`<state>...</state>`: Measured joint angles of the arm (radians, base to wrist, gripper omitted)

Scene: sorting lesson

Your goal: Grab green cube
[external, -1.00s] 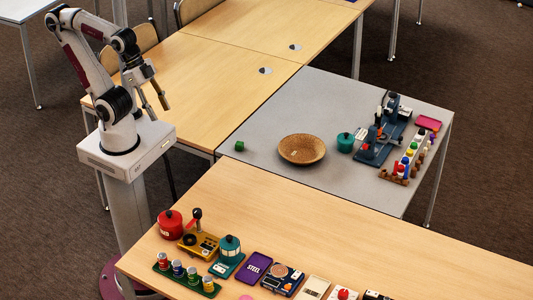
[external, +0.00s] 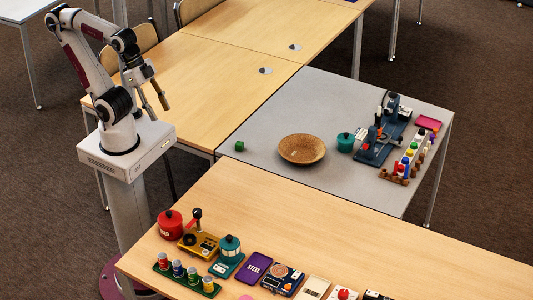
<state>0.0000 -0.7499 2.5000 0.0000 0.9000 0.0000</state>
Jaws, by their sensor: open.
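The small green cube (external: 239,146) sits on the grey table near its left edge, in the external view. It stands alone, with a gap between it and the brown bowl. My gripper (external: 153,107) is raised to the upper left of the cube, well apart from it. Its fingers point down, and it is open with nothing between them.
The brown bowl (external: 302,149) stands right of the cube on the grey table (external: 265,125). A teal pot (external: 346,142), a dark blue device (external: 380,140) and a peg rack lie farther right. The wooden front table (external: 330,235) holds several items, including a red pot (external: 170,224).

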